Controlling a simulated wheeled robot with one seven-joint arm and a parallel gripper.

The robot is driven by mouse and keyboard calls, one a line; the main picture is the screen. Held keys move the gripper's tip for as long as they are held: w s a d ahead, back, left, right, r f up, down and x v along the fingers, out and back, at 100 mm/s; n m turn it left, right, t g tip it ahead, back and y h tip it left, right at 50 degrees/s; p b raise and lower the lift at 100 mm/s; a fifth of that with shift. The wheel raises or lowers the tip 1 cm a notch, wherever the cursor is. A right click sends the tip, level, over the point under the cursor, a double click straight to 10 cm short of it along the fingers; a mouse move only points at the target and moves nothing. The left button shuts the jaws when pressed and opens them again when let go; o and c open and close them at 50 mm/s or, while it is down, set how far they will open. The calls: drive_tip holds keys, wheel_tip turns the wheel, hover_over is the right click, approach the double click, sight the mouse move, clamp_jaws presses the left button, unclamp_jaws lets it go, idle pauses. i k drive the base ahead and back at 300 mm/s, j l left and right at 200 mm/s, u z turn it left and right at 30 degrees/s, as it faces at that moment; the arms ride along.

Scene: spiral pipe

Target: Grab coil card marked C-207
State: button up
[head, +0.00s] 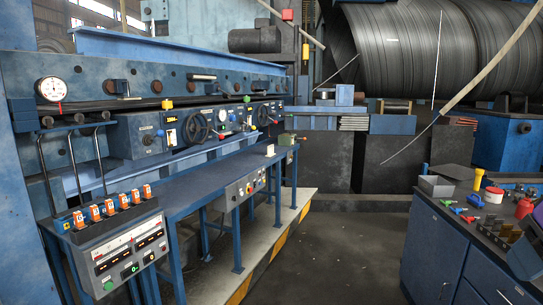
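I cannot read C-207 anywhere in the head view. A small cream-white upright piece (270,150) stands near the far end of the long blue bench (222,171); it may be a card, but it is too small to tell. Several orange pieces with pale marks (109,207) stand in a row on top of the control box (126,250) at lower left; their marks are too small to read. My gripper is not in view.
A blue cabinet (432,250) at right carries a grey box (436,186), a red container (524,208), a yellow torch-like piece (478,179) and small tools. A yellow-black edged kerb (262,266) runs below the bench. The dark floor (335,250) between is clear. A large spiral pipe (430,45) lies behind.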

sight(270, 148)
drive_tip(key=i+z, duration=0.1)
drive_tip(key=i, duration=0.9)
drive_tip(key=i+l, duration=0.1)
drive_tip(key=i, duration=3.45)
drive_tip(key=i+l+u, duration=0.15)
drive_tip(key=i+u, duration=0.3)
drive_tip(key=i, duration=0.15)
drive_tip(key=i+l+u, duration=0.45)
drive_tip(key=i, duration=0.15)
drive_tip(key=i+l+u, duration=0.45)
drive_tip(key=i+l, duration=0.05)
drive_tip(key=i, duration=0.05)
